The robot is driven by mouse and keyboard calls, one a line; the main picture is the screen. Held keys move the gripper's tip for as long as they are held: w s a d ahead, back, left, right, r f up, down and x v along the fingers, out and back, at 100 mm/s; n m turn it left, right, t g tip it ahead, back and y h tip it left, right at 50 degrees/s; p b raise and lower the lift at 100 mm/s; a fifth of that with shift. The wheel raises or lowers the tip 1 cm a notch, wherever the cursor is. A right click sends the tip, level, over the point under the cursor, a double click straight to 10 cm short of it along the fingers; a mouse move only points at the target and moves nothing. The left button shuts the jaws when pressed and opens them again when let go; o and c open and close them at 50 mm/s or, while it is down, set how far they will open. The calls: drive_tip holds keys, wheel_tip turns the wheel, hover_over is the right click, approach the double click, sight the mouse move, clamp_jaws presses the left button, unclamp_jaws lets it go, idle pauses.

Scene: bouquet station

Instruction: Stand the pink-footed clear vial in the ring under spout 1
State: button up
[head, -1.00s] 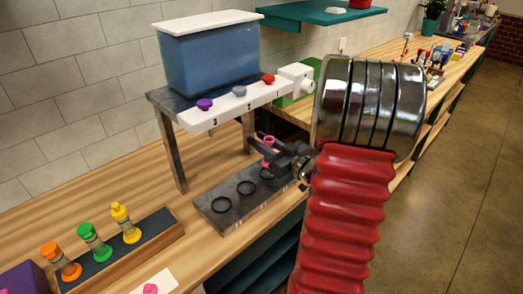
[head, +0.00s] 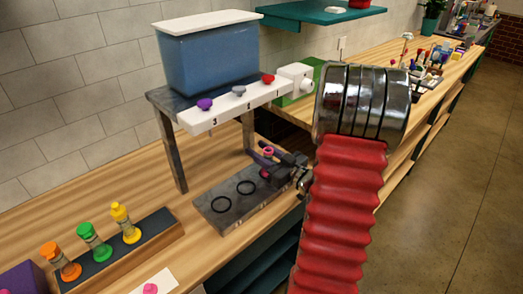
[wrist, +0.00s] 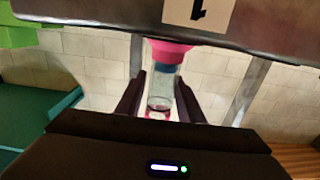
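The clear vial (wrist: 162,88) sits upright between the fingers of my gripper (wrist: 160,100). In the wrist view, which looks upside down, its wide pink foot (wrist: 168,50) is right at the edge of the dark base plate marked 1. In the head view the vial's pink rim (head: 268,151) shows between the fingers of my gripper (head: 271,159), low over the right end of the base plate (head: 229,218). Whether the foot is inside the ring or touches the plate cannot be told.
The spout bar (head: 235,109) with purple, grey and red knobs runs above, under a blue tank (head: 208,62). A rack (head: 160,240) with orange, green and yellow vials stands at the left. A stand leg (head: 171,150) is behind.

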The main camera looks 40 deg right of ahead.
drive_tip(key=shift+o, duration=0.8)
drive_tip(key=shift+r, duration=0.1)
drive_tip(key=shift+s, duration=0.2)
drive_tip(key=s, duration=1.1)
drive_tip(key=shift+s+d, duration=0.15)
drive_tip(key=shift+s, duration=0.15)
drive_tip(key=shift+s, duration=0.1)
